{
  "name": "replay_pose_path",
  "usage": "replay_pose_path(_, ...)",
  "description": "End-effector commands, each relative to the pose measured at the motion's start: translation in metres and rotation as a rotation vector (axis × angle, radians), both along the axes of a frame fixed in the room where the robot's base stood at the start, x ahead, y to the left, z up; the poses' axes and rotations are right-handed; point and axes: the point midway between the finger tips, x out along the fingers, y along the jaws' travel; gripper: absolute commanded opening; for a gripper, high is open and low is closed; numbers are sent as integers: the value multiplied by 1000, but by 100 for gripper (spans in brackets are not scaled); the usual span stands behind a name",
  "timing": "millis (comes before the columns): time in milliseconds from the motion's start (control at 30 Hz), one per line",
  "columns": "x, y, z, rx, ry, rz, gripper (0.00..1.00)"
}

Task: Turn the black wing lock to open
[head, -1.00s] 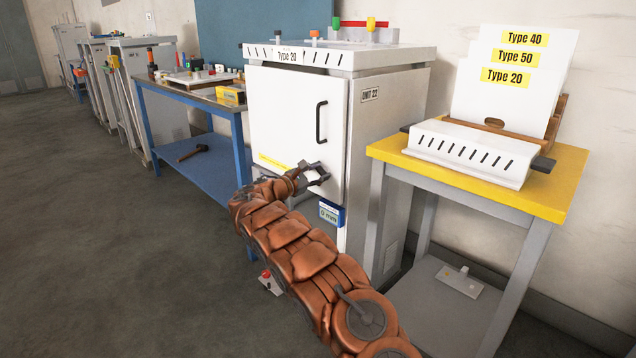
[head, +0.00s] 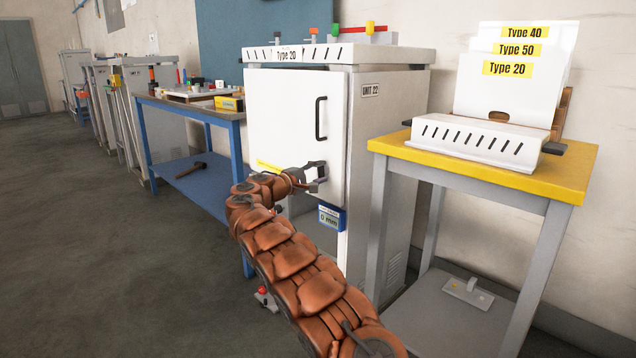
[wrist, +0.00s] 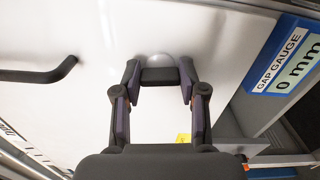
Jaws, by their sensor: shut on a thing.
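The black wing lock (wrist: 159,76) is on the front of the white cabinet door (head: 283,120), with a pale round plate (wrist: 158,60) behind it. My gripper (wrist: 159,84) has one finger on each side of the lock and is shut on it. The lock's bar lies roughly crosswise between the fingertips in the wrist view. In the head view my gripper (head: 318,176) is at the lower right of the door and hides most of the lock.
A black door handle (head: 321,119) is above my gripper. A blue gap gauge (head: 332,217) reading 0 mm is just below right. A yellow-topped stand (head: 575,176) is to the right, and a blue workbench (head: 240,165) to the left. Open floor lies left of my arm.

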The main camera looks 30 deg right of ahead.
Motion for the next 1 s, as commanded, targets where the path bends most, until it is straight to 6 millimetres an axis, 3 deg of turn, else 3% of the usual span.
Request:
replay_pose_path(333,-1,-1,-4,33,-128,-2,7)
replay_pose_path(867,-1,-1,-2,38,-151,-3,7)
replay_pose_path(900,-1,-1,-2,38,-151,-3,43)
replay_pose_path(1000,0,-1,-2,38,-151,-2,54)
